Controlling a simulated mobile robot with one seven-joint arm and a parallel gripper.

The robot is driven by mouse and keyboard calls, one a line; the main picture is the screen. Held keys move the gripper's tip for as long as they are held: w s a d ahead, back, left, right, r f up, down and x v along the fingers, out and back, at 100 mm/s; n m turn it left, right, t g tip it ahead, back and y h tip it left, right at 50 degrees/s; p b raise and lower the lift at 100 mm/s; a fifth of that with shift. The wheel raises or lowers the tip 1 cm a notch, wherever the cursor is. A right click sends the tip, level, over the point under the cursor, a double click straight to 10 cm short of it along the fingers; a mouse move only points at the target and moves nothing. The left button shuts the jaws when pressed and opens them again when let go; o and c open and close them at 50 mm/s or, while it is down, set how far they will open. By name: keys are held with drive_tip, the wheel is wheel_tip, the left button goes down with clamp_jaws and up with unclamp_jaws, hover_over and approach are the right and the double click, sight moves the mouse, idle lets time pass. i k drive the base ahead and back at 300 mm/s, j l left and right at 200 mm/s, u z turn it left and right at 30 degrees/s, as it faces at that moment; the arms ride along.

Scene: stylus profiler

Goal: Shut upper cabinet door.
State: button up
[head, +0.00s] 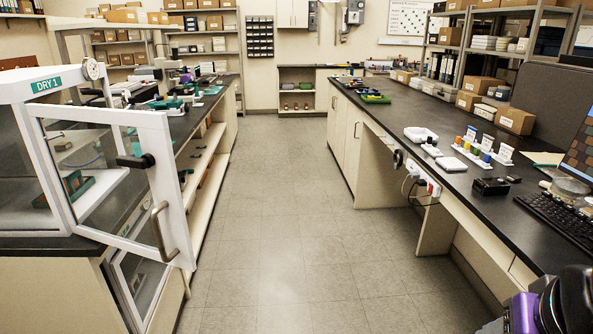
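The upper cabinet, a white-framed clear box labelled DRY 1 (46,85), stands at the left on a black bench top. Its upper door (177,190), a white frame with a clear pane, stands open and swung out toward the aisle. The door carries a curved metal handle (159,232) low on its free side and a black latch (136,161) higher up. Green and dark items show inside the cabinet. My gripper is not in view; only a purple and black part of my arm shows at the bottom right corner, far from the door.
Below the open door, another white-framed clear panel (138,290) shows, partly hidden. The aisle floor (275,220) is clear between the left bench and the right bench (462,180). The right bench holds a keyboard (553,222), boxes and small bottles. A round dial (91,69) sits atop the cabinet.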

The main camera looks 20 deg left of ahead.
sight(153, 127)
drive_tip(key=u, duration=2.2)
